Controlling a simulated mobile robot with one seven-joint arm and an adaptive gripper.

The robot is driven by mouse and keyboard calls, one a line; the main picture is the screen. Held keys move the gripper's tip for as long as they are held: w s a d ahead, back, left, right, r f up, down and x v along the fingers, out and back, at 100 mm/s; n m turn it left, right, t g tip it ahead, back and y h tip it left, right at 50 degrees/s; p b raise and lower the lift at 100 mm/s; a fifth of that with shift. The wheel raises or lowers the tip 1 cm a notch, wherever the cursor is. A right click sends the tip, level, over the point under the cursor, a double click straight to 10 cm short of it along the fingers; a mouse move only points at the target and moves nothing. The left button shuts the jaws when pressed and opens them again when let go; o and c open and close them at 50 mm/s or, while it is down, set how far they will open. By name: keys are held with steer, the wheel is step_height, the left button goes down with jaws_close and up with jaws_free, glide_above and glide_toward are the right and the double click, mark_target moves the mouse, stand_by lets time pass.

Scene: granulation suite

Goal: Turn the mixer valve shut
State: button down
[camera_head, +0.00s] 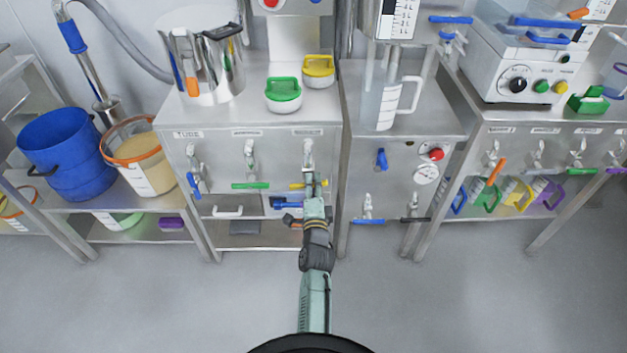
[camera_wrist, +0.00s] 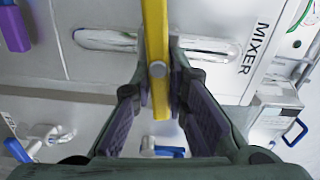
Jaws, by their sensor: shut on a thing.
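The mixer valve's yellow lever (camera_head: 295,184) shows in the head view on the front of the left steel cabinet, below a steel valve body (camera_head: 308,150). It lies roughly level, with its ends showing on either side of my gripper (camera_head: 312,183). In the wrist view the yellow lever (camera_wrist: 155,40) runs down between the two dark fingers of my gripper (camera_wrist: 159,85), which is shut on it. A MIXER label (camera_wrist: 255,48) is on the panel beside it. The fingers hide part of the lever.
A green-handled valve (camera_head: 250,185) and a blue-handled valve (camera_head: 194,184) sit to the left on the same panel. Another cabinet (camera_head: 352,195) stands close on the right. The floor in front is clear.

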steer(key=shift+d+f+m, duration=0.15)
steer(key=shift+d+m, duration=0.1)
steer(key=shift+m, duration=0.35)
steer(key=shift+f, duration=0.1)
steer(key=c, duration=1.8)
jaws_free()
steer(key=shift+o, duration=1.3)
steer(key=shift+a, duration=0.15)
steer(key=s, duration=0.7)
steer(key=shift+s, duration=0.25)
